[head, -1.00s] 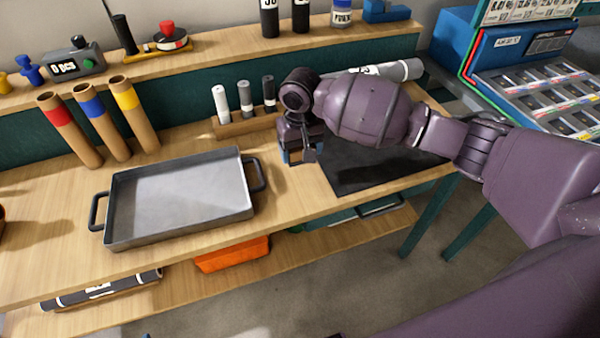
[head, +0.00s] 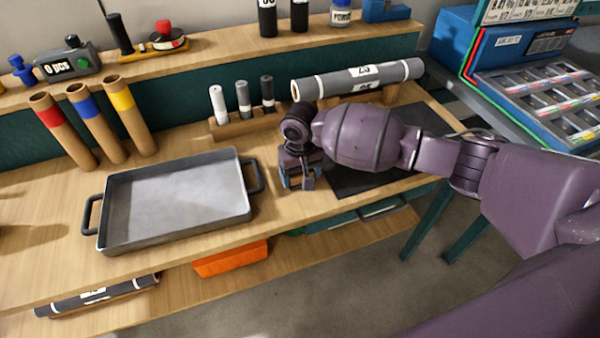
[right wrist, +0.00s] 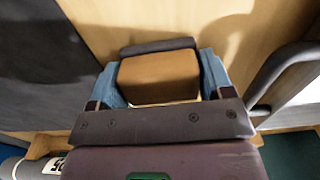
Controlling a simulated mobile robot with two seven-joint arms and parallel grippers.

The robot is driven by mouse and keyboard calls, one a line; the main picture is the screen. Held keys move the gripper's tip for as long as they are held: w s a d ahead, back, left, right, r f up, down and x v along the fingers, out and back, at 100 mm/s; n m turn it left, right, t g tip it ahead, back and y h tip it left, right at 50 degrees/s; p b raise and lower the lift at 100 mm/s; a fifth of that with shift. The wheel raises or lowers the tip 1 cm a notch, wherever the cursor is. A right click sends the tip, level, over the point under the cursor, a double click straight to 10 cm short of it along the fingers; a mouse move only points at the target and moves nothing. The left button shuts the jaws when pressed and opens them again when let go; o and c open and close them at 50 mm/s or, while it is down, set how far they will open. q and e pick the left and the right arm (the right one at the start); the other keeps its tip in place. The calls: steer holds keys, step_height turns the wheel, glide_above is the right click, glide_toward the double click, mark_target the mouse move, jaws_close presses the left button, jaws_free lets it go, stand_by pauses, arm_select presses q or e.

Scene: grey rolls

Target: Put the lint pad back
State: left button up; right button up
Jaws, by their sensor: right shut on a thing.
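The lint pad (right wrist: 158,78), a tan block with a dark grey strip along its far edge, sits between the blue fingers of my right gripper (right wrist: 160,85) in the right wrist view. The gripper is shut on it. In the head view my right gripper (head: 299,184) points down at the bench between the grey tray and the black mat. The pad is mostly hidden there by the gripper. I cannot tell whether it touches the wood. My left gripper is not in view.
The grey tray (head: 175,198) with black handles stands just left of the gripper. The black mat (head: 345,180) lies right, under my arm. Behind are a wooden rack (head: 236,129) of small rolls and a large grey roll (head: 350,80) on supports. Cardboard tubes (head: 98,125) stand at back left.

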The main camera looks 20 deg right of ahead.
steer(key=o, duration=0.6)
steer(key=shift+f, duration=0.15)
steer(key=o, duration=0.4)
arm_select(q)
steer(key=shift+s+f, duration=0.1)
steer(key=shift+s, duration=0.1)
arm_select(e)
steer(key=shift+o, duration=0.2)
step_height(320, 180, up, 11)
steer(key=shift+r+p, duration=0.1)
steer(key=shift+p, duration=1.05)
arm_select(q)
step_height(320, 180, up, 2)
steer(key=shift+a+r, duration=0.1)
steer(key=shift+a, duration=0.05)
arm_select(e)
steer(key=shift+r, duration=0.55)
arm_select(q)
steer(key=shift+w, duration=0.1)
